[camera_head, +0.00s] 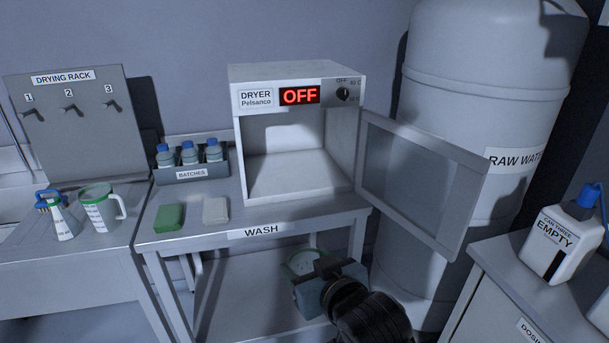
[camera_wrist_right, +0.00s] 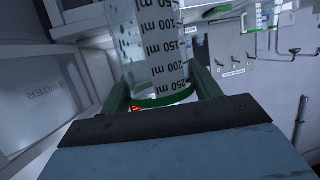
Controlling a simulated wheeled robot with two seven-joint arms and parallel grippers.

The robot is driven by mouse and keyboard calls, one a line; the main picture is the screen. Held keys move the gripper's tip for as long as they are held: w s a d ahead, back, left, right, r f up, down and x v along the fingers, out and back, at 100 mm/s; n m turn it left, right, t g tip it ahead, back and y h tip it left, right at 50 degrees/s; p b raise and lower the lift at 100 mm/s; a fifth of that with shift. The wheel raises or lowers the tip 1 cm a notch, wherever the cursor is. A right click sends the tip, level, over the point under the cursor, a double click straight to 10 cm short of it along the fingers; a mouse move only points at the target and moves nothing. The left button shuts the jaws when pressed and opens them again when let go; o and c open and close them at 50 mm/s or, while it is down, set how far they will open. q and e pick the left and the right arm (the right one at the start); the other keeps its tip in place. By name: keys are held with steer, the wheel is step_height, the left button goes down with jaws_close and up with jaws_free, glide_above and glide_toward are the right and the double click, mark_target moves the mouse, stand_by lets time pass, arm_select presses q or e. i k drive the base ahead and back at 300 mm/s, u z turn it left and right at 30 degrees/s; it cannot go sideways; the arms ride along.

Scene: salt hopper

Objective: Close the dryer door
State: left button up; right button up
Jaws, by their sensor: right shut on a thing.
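The dryer (camera_head: 290,85) stands on the wash table, its display reading OFF. Its door (camera_head: 472,190), a pale frame with a grey window, is swung wide open to the right, and the chamber looks empty. My right gripper (camera_head: 316,272) is in front of the table, below and left of the door and apart from it. It is shut on a clear measuring vessel (camera_wrist_right: 155,45) with a green rim and millilitre marks; in the head view the vessel (camera_head: 302,262) is partly hidden by the gripper. My left gripper is not in view.
The raw water tank (camera_head: 480,95) stands behind the door. A batches rack (camera_head: 193,173) with bottles, a green block (camera_head: 170,217) and a white block (camera_head: 215,210) are on the wash table (camera_head: 290,222). A jug (camera_head: 98,208) stands left; an EMPTY can (camera_head: 555,240) stands right.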

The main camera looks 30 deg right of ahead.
mark_target(287, 176)
steer(key=z, duration=0.45)
steer(key=i, duration=1.5)
steer(key=u, duration=0.55)
